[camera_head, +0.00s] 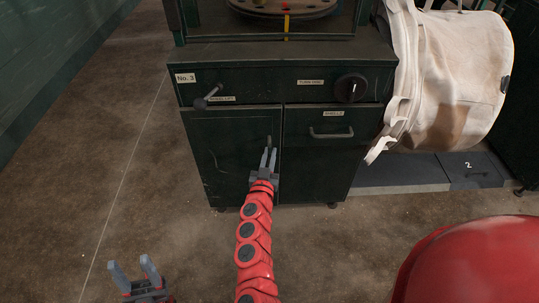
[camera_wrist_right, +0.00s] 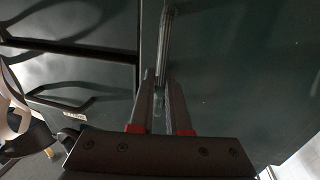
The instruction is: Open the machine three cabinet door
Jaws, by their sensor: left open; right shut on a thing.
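The machine cabinet (camera_head: 330,62) is dark green, with a small "No." label at its upper left. Its lower left door (camera_head: 222,150) looks closed. The door's upright handle (camera_head: 269,141) is near the door's right edge; it also shows in the right wrist view (camera_wrist_right: 166,38). My right gripper (camera_head: 268,158) is shut on the lower part of this handle, with its fingers on either side of it in the right wrist view (camera_wrist_right: 163,88). My left gripper (camera_head: 135,270) is open and empty, low over the floor at the lower left, apart from the cabinet.
A drawer with a horizontal handle (camera_head: 331,133) is right of the door. A lever (camera_head: 207,98) and a black knob (camera_head: 351,88) stick out above. A white bulk bag (camera_head: 460,75) hangs at the right. The floor left of the cabinet (camera_head: 110,150) is clear.

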